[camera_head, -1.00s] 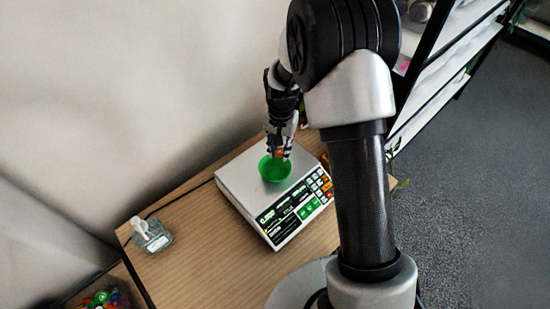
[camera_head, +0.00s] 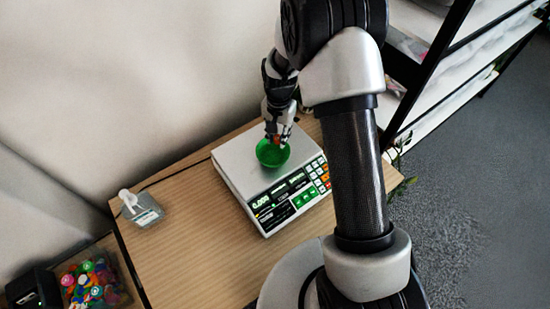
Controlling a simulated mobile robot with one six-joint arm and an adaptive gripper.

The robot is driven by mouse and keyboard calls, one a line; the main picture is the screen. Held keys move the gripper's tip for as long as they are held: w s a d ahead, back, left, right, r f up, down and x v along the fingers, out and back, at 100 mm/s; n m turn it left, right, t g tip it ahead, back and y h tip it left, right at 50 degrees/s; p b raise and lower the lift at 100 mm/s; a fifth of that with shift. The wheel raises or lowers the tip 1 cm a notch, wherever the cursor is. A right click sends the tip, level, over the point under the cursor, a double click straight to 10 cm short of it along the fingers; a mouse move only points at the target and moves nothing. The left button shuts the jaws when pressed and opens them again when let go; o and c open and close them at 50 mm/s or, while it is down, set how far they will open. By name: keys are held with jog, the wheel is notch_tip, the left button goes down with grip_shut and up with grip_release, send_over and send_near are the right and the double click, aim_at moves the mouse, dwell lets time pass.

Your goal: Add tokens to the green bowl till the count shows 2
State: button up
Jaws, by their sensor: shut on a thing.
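The green bowl (camera_head: 270,155) stands on the silver plate of the counting scale (camera_head: 237,160). The scale's display (camera_head: 261,202) is lit with green digits that look like 0.000; other display rows are too small to read. My gripper (camera_head: 277,138) is over the back rim of the bowl, fingers pointing down. It is shut on a small orange-red token (camera_head: 277,141), partly hidden by the fingers. The bowl's inside looks empty, though its far side is partly covered. A bin of mixed coloured tokens (camera_head: 98,290) is at the lower left.
A clear bottle with a white top (camera_head: 140,208) stands at the table's left edge. A wall is close behind the wooden table (camera_head: 190,255). Shelving (camera_head: 440,100) is at the right.

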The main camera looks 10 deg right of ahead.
jog(key=shift+f, duration=0.35)
jog(key=o, duration=0.8)
jog(key=shift+r, duration=0.1)
notch_tip(320, 180, up, 12)
jog(key=shift+r, duration=0.1)
dwell(0.5)
